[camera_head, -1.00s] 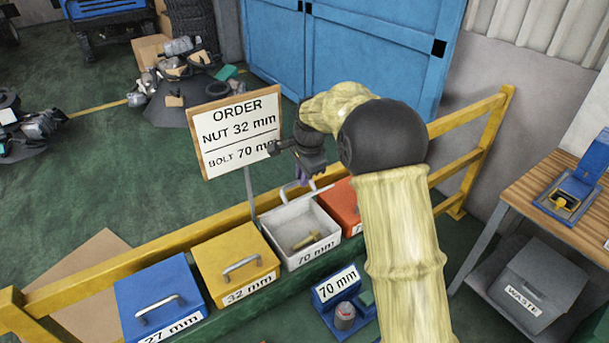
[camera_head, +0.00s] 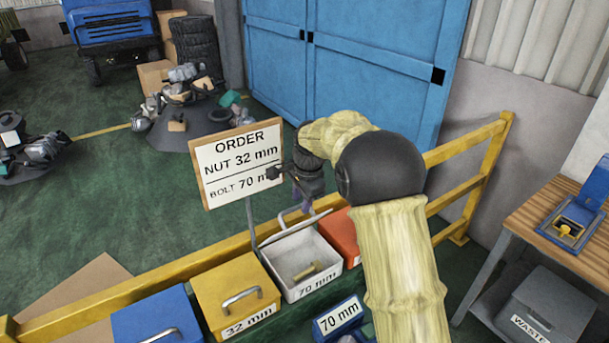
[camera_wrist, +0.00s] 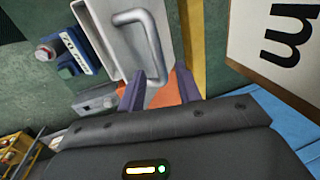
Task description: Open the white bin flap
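In the head view, my gripper (camera_head: 303,196) is behind and above the flap.
The yellow bin (camera_head: 236,292) and blue bin (camera_head: 160,317) are left, the orange bin (camera_head: 340,236) right. The order sign (camera_head: 237,160) stands close to my gripper. A yellow rail (camera_head: 190,262) runs behind the bins. A workbench (camera_head: 553,203) is at right.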

